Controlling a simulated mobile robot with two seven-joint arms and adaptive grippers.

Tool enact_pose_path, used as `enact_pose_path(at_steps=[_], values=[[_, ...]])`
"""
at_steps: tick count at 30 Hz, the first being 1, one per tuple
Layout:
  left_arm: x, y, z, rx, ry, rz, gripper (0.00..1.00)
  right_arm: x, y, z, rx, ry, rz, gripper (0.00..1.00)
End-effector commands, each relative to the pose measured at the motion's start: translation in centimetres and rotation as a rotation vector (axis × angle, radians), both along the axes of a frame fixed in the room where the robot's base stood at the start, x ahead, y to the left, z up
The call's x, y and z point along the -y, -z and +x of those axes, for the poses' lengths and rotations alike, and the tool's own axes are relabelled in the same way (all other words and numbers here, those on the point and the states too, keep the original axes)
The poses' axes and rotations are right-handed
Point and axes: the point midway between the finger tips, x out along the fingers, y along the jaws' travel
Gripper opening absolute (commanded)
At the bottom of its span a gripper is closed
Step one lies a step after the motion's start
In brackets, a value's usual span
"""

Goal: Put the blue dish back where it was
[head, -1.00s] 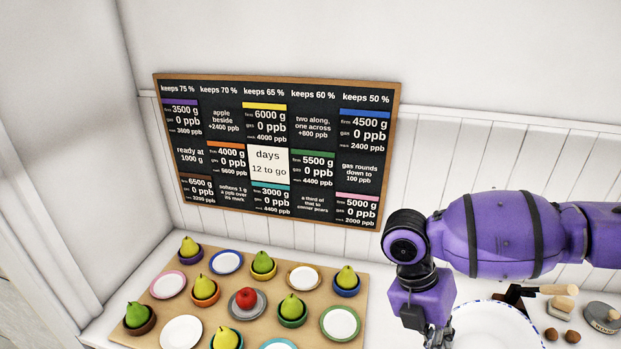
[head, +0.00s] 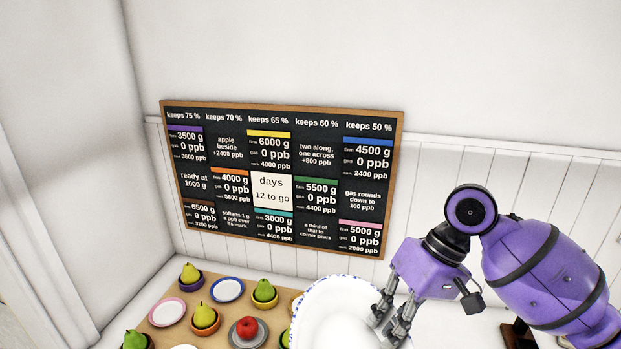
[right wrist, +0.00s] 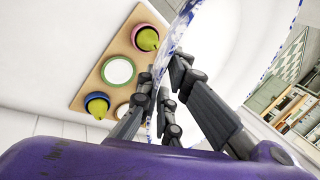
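The blue dish (right wrist: 98,104) with a yellow-green pear on it sits at the edge of the tan board (right wrist: 118,40) in the right wrist view. In the head view it is hidden behind a large white bowl (head: 335,310). A flat white plate with a blue rim (head: 227,289) also lies on the board. My right gripper (head: 382,318) is shut on the rim of the large bowl, which has blue speckles along its edge. The bowl is raised and tilted; the rim also shows between the fingers in the right wrist view (right wrist: 163,85). My left gripper is not in view.
Other dishes with pears, such as the yellow one (head: 264,296) and the orange one (head: 205,320), and a red apple (head: 247,327) stand close together on the board. A chart (head: 280,180) hangs on the wall behind. A dark object (head: 517,335) stands at the lower right.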

Motion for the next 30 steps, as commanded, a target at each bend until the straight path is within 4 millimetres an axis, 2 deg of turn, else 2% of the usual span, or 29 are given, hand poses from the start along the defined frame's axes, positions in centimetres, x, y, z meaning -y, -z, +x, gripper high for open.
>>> enact_pose_path(at_steps=[3, 7, 12, 26, 30], values=[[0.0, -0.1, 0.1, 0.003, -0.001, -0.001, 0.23, 1.4, -0.4, 0.0, -0.002, 0.194, 0.007, 0.0], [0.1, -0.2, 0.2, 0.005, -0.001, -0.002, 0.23, 3.3, 0.7, -0.6, -0.004, 0.291, 0.001, 0.0], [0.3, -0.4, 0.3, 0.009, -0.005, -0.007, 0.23, 3.6, 2.0, -1.4, 0.001, 0.302, -0.002, 0.0], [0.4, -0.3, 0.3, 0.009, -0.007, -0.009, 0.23, 3.6, 2.2, -1.6, -0.001, 0.301, 0.001, 0.0], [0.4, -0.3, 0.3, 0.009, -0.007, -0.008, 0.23, 3.9, 3.1, -2.5, -0.004, 0.301, 0.002, 0.0]])
